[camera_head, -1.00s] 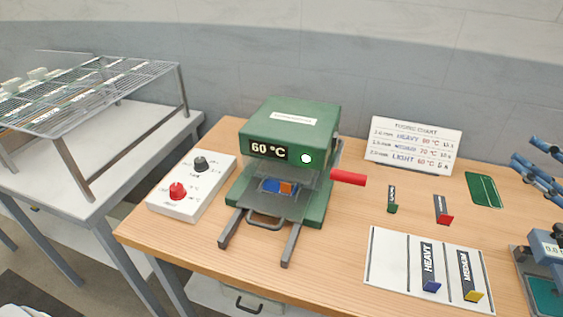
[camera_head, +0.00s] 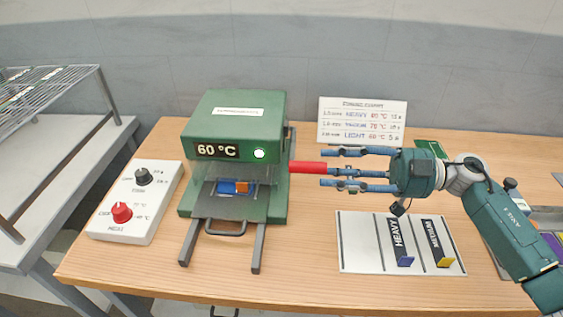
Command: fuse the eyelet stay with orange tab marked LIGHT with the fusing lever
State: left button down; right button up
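The green fusing press (camera_head: 235,135) stands on the wooden table, its display reading 60 °C with a lit white-green lamp beside it. A blue piece with an orange tab (camera_head: 241,188) lies inside the press on its drawer; its label cannot be read. The red fusing lever (camera_head: 308,168) sticks out from the press's right side. My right gripper (camera_head: 335,168) is at the lever's outer end, its blue fingers spread above and below it with gaps. My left gripper is not in view.
A white control box (camera_head: 136,212) with a black and a red knob stands left of the press. A white mat (camera_head: 365,245) holds stays marked HEAVY (camera_head: 400,242) and MEDIUM (camera_head: 436,244). A fusing chart (camera_head: 361,120) stands behind. A wire rack (camera_head: 45,90) is at far left.

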aim_at(294, 167)
jog(key=a+p, duration=0.2)
jog(key=a, duration=0.8)
jog(key=shift+s+r, duration=0.1)
jog(key=shift+r, duration=0.05)
jog(key=c, duration=1)
jog(key=shift+a, duration=0.1)
